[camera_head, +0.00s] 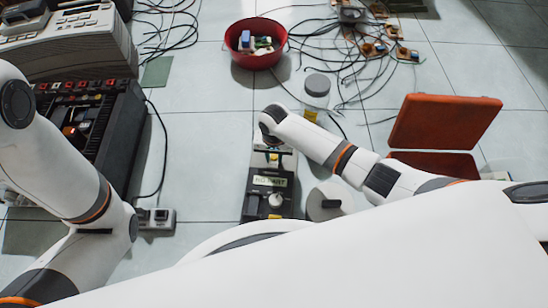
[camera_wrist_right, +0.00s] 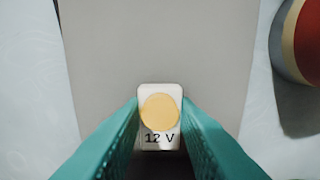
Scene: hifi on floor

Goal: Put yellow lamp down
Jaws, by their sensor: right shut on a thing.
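The yellow lamp (camera_wrist_right: 159,111) is a small white block with a round yellow disc and the print "12 V". In the right wrist view the teal fingers of my right gripper (camera_wrist_right: 161,124) are shut on it from both sides. A plain grey surface (camera_wrist_right: 155,45) lies beyond it; I cannot tell whether the lamp touches it. In the head view my right arm reaches to the middle, over the far end of a dark device (camera_head: 256,207) with a lit display. The right hand hides most of what is under it. My left arm shows at the left, its gripper out of view.
A red bowl (camera_head: 237,56) with small parts stands at the back. A jar (camera_head: 317,86), a white roll (camera_head: 321,203) and an open orange case (camera_head: 444,122) stand nearby. Black hi-fi gear (camera_head: 127,125) stands left. Cables cover the floor at the back right.

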